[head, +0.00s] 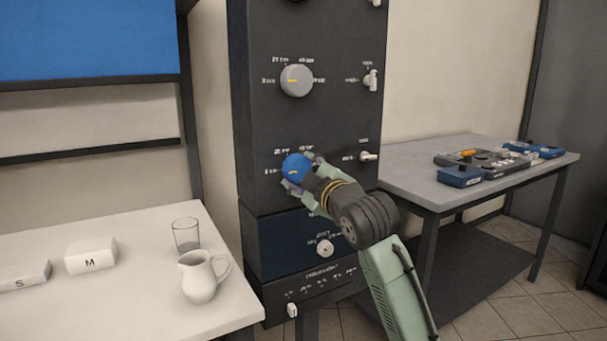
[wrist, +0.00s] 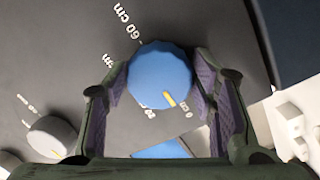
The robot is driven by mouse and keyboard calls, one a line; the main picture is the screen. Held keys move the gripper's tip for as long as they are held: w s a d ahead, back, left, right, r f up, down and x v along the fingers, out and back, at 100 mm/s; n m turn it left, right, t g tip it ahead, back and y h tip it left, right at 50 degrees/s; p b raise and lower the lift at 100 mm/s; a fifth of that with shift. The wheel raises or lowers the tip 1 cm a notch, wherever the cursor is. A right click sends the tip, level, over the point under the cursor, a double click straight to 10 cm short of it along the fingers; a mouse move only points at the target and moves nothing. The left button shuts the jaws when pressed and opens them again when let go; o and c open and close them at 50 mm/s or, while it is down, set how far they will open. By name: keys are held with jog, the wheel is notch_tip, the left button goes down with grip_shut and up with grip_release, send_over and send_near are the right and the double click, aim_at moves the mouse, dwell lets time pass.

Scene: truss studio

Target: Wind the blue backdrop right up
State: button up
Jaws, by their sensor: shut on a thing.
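The blue backdrop (head: 90,38) hangs at the top left of the head view, with a dark bar along its lower edge; its top is out of frame. A blue knob (head: 294,166) with a yellow mark sits on the dark control column. My gripper (head: 302,173) is shut on this knob, one finger on each side. In the wrist view the knob (wrist: 158,76) lies between the purple-padded fingers, and its yellow mark points to the lower right, towards a small, partly hidden label. A "60 cm" label shows at its upper left.
A grey knob (head: 297,81) sits above the blue one, with small white levers (head: 370,80) to the right. A white table (head: 130,260) at left holds a jug (head: 199,278), a glass (head: 186,235) and white boxes. A grey bench (head: 420,180) with blue devices stands right.

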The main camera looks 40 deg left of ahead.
jog(key=o, duration=1.2)
jog(key=shift+c, duration=0.2)
jog(key=shift+d, duration=0.1)
jog(key=v, duration=1.2)
jog(key=shift+s, duration=0.1)
